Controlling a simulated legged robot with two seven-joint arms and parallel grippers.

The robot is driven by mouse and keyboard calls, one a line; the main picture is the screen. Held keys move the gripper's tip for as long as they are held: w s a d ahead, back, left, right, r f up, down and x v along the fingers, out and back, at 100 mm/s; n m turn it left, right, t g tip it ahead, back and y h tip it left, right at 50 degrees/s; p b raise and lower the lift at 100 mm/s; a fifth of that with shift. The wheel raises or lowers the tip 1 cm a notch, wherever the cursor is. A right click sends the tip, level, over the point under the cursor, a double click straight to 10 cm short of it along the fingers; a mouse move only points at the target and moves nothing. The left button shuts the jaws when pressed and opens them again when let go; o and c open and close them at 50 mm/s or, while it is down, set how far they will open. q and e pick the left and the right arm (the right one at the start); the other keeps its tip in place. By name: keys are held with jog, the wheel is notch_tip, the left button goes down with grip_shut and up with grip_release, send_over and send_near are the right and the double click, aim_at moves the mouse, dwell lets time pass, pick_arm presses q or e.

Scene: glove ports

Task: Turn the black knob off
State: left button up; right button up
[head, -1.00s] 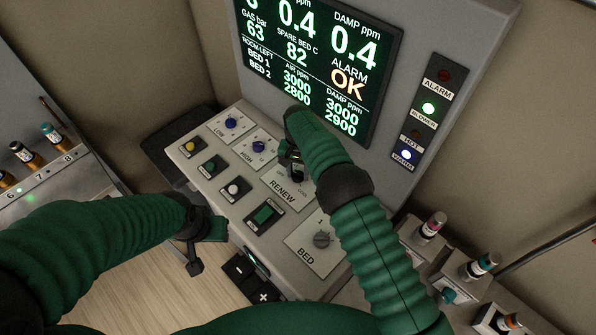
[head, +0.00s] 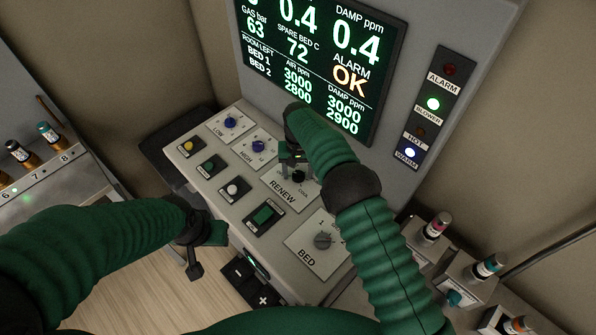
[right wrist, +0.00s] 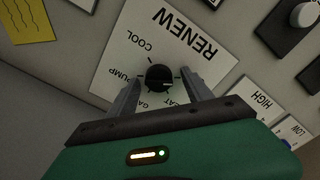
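The black knob (right wrist: 160,78) sits on the white RENEW plate (right wrist: 118,48), with the labels COOL and PUMP legible around it. In the head view the knob (head: 298,177) shows just below my right gripper (head: 293,158). In the right wrist view my right gripper (right wrist: 160,80) is open. Its two grey fingers stand on either side of the knob, with a gap on each side. Whether the fingertips reach the knob's depth is hard to tell. My left gripper (head: 207,240) hangs left of the panel, away from the knob; its fingers are not clear.
A grey BED knob (head: 323,240) and several coloured buttons and blue knobs share the sloping panel. A screen (head: 325,60) reading ALARM OK stands behind. Racks with vials stand left (head: 45,165) and right (head: 475,270).

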notch_tip(320, 180, up, 8)
jog(key=shift+w+r+b, duration=0.1)
jog(key=shift+r+b, duration=0.05)
jog(key=shift+b, duration=0.9)
notch_tip(320, 180, up, 8)
jog(key=r, duration=0.1)
send_over(298, 173)
jog(key=shift+f, duration=0.3)
jog(key=shift+a, duration=0.1)
